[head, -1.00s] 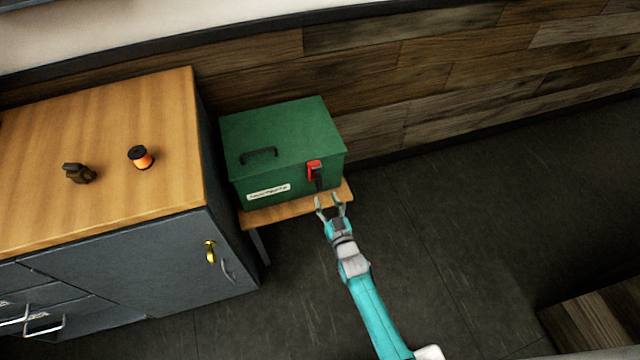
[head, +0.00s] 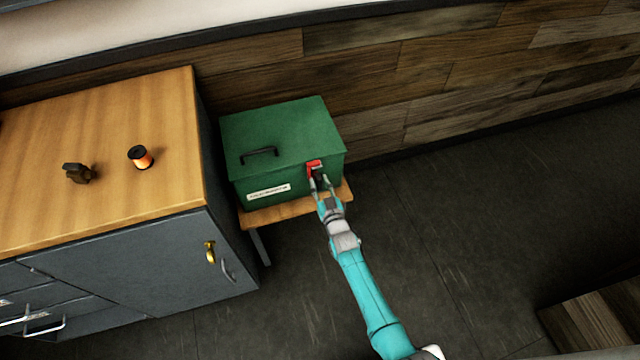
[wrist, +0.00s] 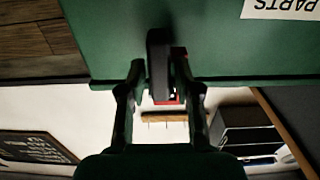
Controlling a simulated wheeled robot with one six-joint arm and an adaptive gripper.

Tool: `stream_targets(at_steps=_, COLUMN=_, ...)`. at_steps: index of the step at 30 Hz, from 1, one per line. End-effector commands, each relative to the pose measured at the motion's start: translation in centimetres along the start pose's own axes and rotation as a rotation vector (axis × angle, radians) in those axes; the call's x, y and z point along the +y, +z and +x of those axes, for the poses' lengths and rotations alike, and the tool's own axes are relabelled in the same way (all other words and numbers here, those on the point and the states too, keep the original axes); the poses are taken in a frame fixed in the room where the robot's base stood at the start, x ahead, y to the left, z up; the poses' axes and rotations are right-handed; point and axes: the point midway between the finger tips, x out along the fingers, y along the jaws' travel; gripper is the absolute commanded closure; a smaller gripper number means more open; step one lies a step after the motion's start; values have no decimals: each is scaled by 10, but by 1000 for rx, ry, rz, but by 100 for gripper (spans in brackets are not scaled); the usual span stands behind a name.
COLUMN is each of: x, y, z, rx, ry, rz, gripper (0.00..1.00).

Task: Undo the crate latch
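The green crate (head: 285,135) stands shut on a small wooden stand, with a black handle on its lid. Its latch (head: 314,165) is on the front near the right corner, with a red part and a dark lever. My gripper (head: 322,181) is at the crate's front, right at the latch. In the wrist view the dark latch lever (wrist: 158,70) with its red part lies between the two fingers of my gripper (wrist: 160,75). The lever's lower end is partly hidden in the head view.
A wood-topped cabinet (head: 110,150) stands to the left, with an orange and black spool (head: 141,158) and a small dark object (head: 78,173) on top. The wooden stand (head: 275,214) carries the crate. Open dark floor (head: 450,220) lies to the right.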

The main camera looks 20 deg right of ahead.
Motion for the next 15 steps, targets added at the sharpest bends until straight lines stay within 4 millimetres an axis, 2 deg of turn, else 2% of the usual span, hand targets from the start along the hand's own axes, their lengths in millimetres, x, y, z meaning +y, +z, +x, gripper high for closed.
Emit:
stream_targets(at_steps=1, x=0, y=0, z=0, rx=0, ry=0, rz=0, gripper=87)
stream_targets(at_steps=3, x=0, y=0, z=0, rx=0, ry=0, rz=0, gripper=100)
stream_targets(at_steps=15, x=0, y=0, z=0, rx=0, ry=0, rz=-21, gripper=100)
